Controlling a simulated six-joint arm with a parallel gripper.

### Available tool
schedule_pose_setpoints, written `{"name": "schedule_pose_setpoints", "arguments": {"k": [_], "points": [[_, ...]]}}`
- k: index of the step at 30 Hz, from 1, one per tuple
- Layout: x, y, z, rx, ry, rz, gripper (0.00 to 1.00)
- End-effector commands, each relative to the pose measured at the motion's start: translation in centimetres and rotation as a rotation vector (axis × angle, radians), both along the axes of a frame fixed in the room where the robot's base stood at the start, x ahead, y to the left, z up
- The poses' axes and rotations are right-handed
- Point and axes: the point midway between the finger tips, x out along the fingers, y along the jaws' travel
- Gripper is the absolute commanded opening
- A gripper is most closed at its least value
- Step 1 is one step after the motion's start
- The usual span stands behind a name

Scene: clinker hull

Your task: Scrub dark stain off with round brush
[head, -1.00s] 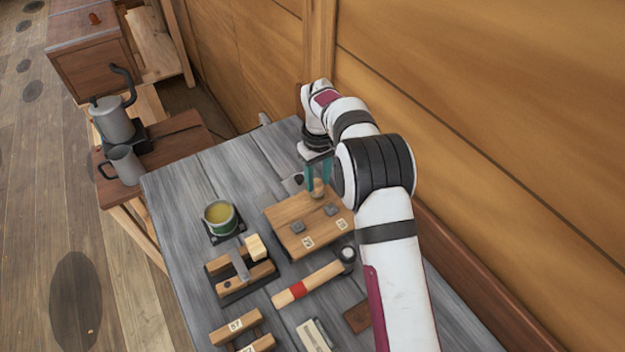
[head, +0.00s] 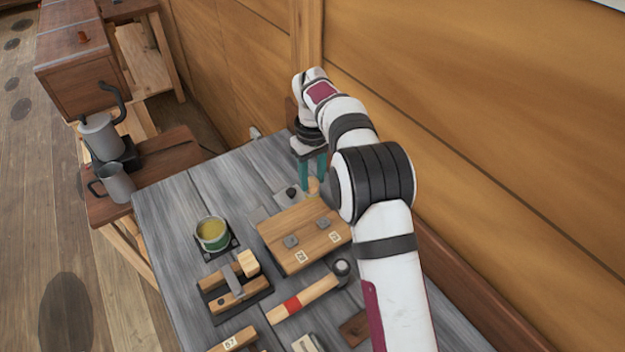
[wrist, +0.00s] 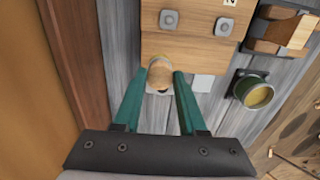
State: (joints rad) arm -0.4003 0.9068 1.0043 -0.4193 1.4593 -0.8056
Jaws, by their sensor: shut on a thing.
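My gripper (head: 314,176) is shut on the round brush (head: 313,187), which has a pale wooden round top. In the wrist view the brush (wrist: 160,71) sits between the two green fingertips (wrist: 164,76). A small dark spot (head: 291,192), which looks like the stain, is on a light grey plate (head: 281,198) beside the far edge of the wooden board. The brush is just right of the spot in the head view. I cannot tell whether its underside touches the plate. In the wrist view the brush hides most of the plate.
The wooden board (head: 287,258) with two grey metal pieces lies close to the brush. A green tin (head: 212,236), a wooden block holder (head: 240,300) and a hammer (head: 304,298) are nearby. A wooden wall rises behind my arm. Bare table lies at the far left.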

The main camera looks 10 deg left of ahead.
Motion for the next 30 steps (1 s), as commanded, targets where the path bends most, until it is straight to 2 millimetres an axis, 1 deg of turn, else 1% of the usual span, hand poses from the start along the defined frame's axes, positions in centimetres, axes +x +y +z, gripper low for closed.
{"name": "schedule_pose_setpoints", "arguments": {"k": [18,30], "points": [[0.0,0.0,2.9,0.000,-0.001,0.000,0.00],[0.0,0.0,3.2,0.000,-0.001,0.000,0.00]]}}
